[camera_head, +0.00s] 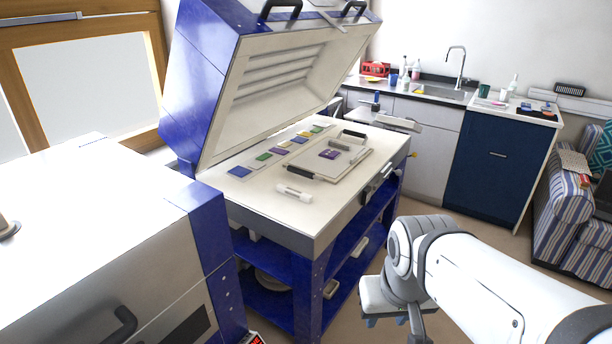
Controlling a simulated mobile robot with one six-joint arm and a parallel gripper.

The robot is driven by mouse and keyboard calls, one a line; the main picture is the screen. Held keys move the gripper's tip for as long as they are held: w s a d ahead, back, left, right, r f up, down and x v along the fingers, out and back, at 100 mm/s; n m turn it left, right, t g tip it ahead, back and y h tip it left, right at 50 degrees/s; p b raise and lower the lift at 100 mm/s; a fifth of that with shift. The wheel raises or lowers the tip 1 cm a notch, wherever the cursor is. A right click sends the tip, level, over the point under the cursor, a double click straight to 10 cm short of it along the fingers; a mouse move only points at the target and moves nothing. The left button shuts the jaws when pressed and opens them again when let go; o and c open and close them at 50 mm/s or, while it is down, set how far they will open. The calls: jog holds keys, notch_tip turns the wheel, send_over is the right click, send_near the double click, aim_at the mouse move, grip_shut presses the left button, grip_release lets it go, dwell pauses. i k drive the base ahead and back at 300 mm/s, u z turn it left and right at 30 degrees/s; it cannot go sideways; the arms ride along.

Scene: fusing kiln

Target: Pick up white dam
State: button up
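A small white bar (294,192), which looks like the white dam, lies flat near the front edge of the open kiln's pale bed (262,207). It is clear of the things around it. My gripper (392,318) is at the lower right, in front of the kiln stand and apart from the bar. My arm partly covers it and its fingers are hard to make out, so I cannot tell whether it is open or shut.
A white board (318,176) with dark bars and a purple piece (329,155) lies behind the bar. Several coloured tiles (264,156) line the bed's back. The raised blue lid (205,85) overhangs the bed. A white-topped blue unit (85,225) stands at left.

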aim_at(300, 196)
jog(key=z, duration=1.5)
jog(key=i, duration=2.55)
jog(key=u, duration=0.1)
jog(key=k, duration=0.1)
jog(key=u, duration=3.45)
jog(key=i, duration=0.9)
jog(key=u, duration=0.05)
